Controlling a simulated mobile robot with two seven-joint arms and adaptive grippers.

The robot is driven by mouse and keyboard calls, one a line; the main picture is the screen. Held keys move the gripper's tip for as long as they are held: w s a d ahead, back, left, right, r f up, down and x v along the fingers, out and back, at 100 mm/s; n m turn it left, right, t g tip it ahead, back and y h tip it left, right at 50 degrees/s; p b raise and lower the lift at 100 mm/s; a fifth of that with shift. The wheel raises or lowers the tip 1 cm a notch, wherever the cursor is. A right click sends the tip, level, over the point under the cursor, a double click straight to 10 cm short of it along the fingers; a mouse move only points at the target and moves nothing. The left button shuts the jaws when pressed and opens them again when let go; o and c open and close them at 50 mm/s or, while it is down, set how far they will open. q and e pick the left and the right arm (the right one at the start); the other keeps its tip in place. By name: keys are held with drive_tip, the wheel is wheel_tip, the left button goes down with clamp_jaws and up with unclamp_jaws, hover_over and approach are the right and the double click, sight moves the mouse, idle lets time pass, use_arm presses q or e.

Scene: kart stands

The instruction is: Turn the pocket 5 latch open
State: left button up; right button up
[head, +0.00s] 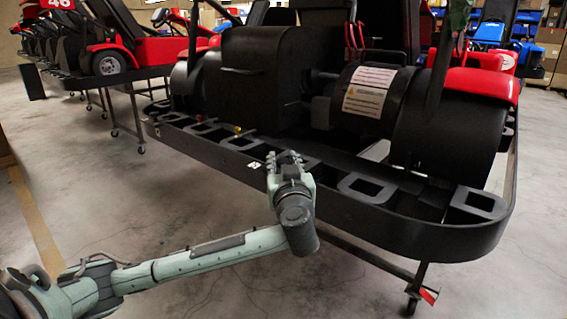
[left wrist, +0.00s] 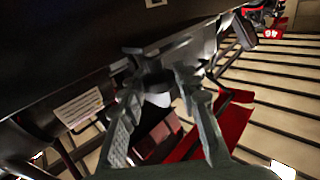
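The black kart stand's rim (head: 345,200) carries a row of pocket-like openings along its front edge. I cannot read any pocket number, so I cannot tell which one is pocket 5, and its latch is not clearly made out. My left gripper (head: 285,160) is at the front edge of this rim, pointing up and covering part of it. In the left wrist view, the fingers of my left gripper (left wrist: 160,78) are spread apart, with a gap between them. A dark part shows behind the gap; I cannot tell if the fingers touch it. My right gripper is not in view.
A black and red kart (head: 472,85) sits on the stand, with a white warning label (head: 368,92) on it. A small white tag (head: 251,165) is on the rim's front face. Another red kart (head: 125,52) stands at the back left. The concrete floor in front is clear.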

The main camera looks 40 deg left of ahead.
use_arm(q)
drive_tip(key=shift+o, duration=1.3)
drive_tip(key=shift+s+d+f, duration=0.1)
drive_tip(key=v, duration=1.1)
drive_tip(key=shift+s+d, duration=0.3)
